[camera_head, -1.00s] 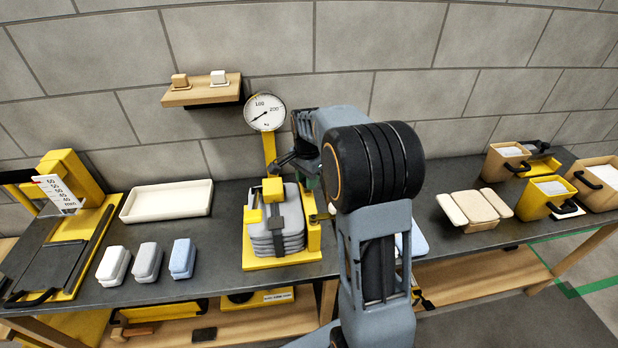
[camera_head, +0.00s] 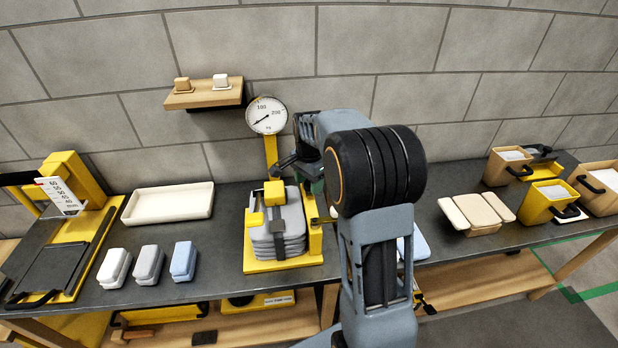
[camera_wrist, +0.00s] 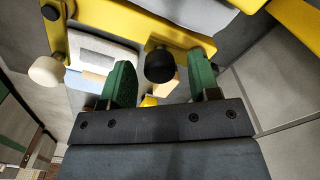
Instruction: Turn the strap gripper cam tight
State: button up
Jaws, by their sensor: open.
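A yellow strapping stand (camera_head: 284,263) on the bench holds a stack of grey pads (camera_head: 292,217) with a dark strap (camera_head: 279,243) over its front. A yellow block (camera_head: 274,192) sits on top. In the wrist view, a round black knob (camera_wrist: 160,65) on the yellow frame (camera_wrist: 130,22) lies between my gripper's green fingers; I cannot tell for sure that it is the cam. My gripper (camera_wrist: 162,83) is open, with a gap on both sides of the knob.
A dial gauge (camera_head: 267,115) stands behind the stack. A cream tray (camera_head: 168,203) and small pads (camera_head: 148,263) lie to the left. A cream board (camera_head: 477,210) and open bins (camera_head: 550,201) stand to the right. A pale knob (camera_wrist: 47,70) is left of my fingers.

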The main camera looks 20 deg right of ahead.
notch_tip(320, 180, up, 14)
dwell(0.6)
jog(key=shift+f, duration=0.1)
dwell(0.5)
jog(key=n, duration=0.7)
send_near(309, 182)
jog(key=s+a+f, duration=0.1)
jog(key=s+a, duration=0.1)
jog(key=s, duration=0.1)
jog(key=s+a+f+n+t, duration=0.1)
jog(key=s+a+n+t, duration=0.1)
jog(key=s, duration=0.6)
jog(key=s+a+f+n+t, duration=0.1)
jog(key=s+a+f+n, duration=0.1)
jog(key=s+a+n, duration=0.3)
jog(key=s, duration=0.4)
jog(key=shift+a+t, duration=0.2)
jog(key=shift+t, duration=0.2)
